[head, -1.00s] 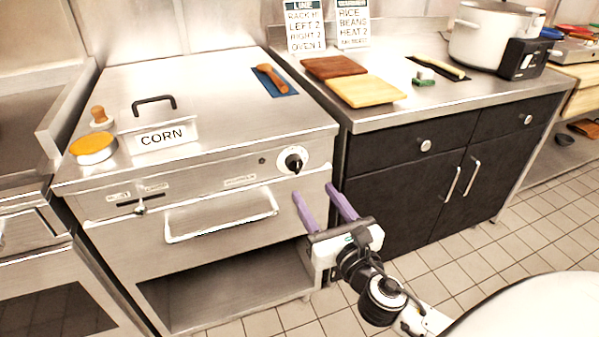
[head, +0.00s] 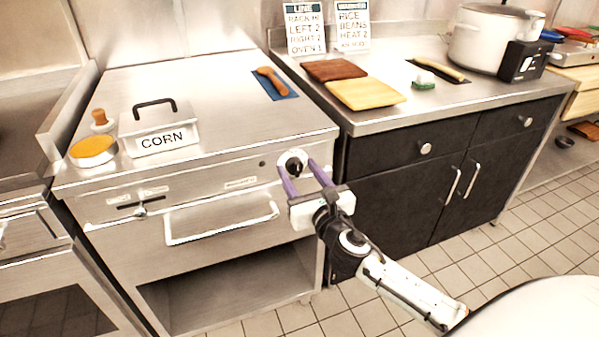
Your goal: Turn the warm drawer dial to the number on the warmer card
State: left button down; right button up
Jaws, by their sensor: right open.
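The warm drawer dial (head: 293,164) is a black knob on a round white plate at the right end of the steel front panel. My right gripper (head: 300,172) is open, its two purple fingers pointing up at the dial, one on each side of it in the picture. I cannot tell if they touch it. The warmer card (head: 352,26) stands upright at the back of the counter and reads rice, beans, heat 2; its bottom line is too small to read. The drawer (head: 215,228) with its bar handle is shut. My left gripper is not in view.
Beside the warmer card stands the line card (head: 305,30). A brown board (head: 335,69) and a yellow board (head: 367,93) lie on the counter. A corn-labelled container (head: 160,138) and a wooden spoon (head: 271,80) rest on the steel top. A slider knob (head: 140,211) sits left on the panel.

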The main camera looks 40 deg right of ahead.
jog(key=c, duration=1)
